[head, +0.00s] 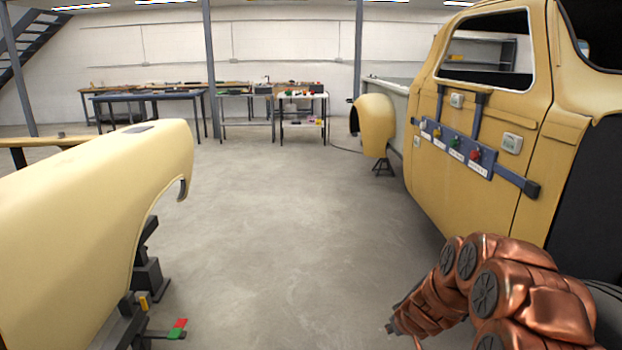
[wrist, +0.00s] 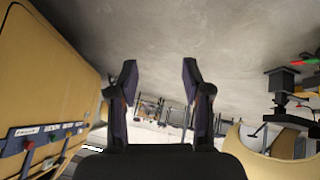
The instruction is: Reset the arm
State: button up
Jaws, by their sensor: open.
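My arm (head: 500,295) shows as copper-coloured links at the lower right of the head view, folded low beside the yellow vehicle body. In the wrist view my gripper (wrist: 158,82) is open, with its two dark fingers apart and nothing between them. The wrist view looks out over the floor with the room upside down. The gripper's fingers cannot be made out in the head view.
A yellow vehicle shell (head: 480,130) with a blue panel of coloured knobs (head: 456,146) stands close on the right. A yellow fender (head: 90,220) on a dark stand (head: 148,275) is at the left. Workbenches (head: 275,97) line the back. The concrete floor (head: 275,230) between is clear.

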jog(key=s+a+r+g+y, duration=0.2)
jog(key=s+a+r, duration=0.4)
jog(key=s, duration=0.3)
jog(key=s+a+r+g+y, duration=0.2)
jog(key=s+a+r, duration=0.4)
jog(key=s, duration=0.3)
jog(key=s+d+r+m+g+h, duration=0.1)
jog(key=s+d+r+g, duration=0.1)
jog(key=s, duration=0.8)
jog(key=s+d+r+m+g+h, duration=0.1)
jog(key=s+r+g, duration=0.1)
jog(key=s, duration=0.8)
jog(key=s+d+r+m+g+h, duration=0.1)
jog(key=s+d+r+g, duration=0.1)
jog(key=s, duration=0.8)
jog(key=s+p+v, duration=0.3)
jog(key=p+v, duration=1.1)
jog(key=shift+w+r+m+t, duration=0.3)
jog(key=shift+r+t, duration=0.1)
jog(key=shift+r, duration=0.4)
jog(key=shift+d, duration=0.15)
jog(key=shift+c, duration=0.7)
jog(key=shift+d, duration=0.1)
